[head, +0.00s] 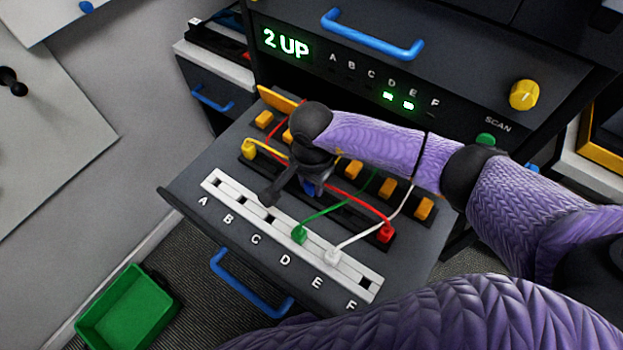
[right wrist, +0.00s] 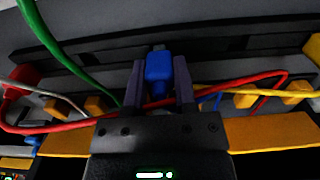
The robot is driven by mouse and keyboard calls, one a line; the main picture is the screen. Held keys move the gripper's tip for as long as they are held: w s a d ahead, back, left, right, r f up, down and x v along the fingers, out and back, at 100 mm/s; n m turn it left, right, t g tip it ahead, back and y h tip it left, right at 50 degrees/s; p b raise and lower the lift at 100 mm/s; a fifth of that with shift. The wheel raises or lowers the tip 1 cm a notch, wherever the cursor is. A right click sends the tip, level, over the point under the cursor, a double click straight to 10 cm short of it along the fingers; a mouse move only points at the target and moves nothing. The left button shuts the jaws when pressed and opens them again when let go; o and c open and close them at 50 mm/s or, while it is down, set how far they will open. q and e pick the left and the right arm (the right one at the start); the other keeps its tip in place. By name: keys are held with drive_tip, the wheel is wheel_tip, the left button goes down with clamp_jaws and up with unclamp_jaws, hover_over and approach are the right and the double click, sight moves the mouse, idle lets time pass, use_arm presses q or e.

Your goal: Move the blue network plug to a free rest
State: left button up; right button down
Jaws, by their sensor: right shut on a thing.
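The blue network plug (right wrist: 158,72) is between the two fingers of my right gripper (right wrist: 158,90), which is shut on it. In the head view my right gripper (head: 300,186) is over the dark rest rail (head: 345,212), and only a bit of blue shows beneath it. I cannot tell whether the plug touches the rail. A yellow plug (head: 249,148) sits at the rail's left end and a red plug (head: 386,233) at its right end. My left gripper is not in view.
The white socket strip (head: 318,258), lettered A to F, holds a green plug (head: 299,234) at D and a white plug (head: 332,256) at E. Their cables cross the tray beside my gripper. Orange blocks (head: 385,187) line the back. The display (head: 286,42) reads "2 UP".

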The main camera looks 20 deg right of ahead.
drive_tip(key=shift+f+b, duration=0.4)
drive_tip(key=shift+b, duration=0.05)
idle(0.4)
idle(0.3)
unclamp_jaws()
idle(0.4)
wheel_tip(320, 180, up, 7)
drive_tip(key=p, duration=0.5)
drive_tip(key=shift+r, duration=0.1)
idle(0.4)
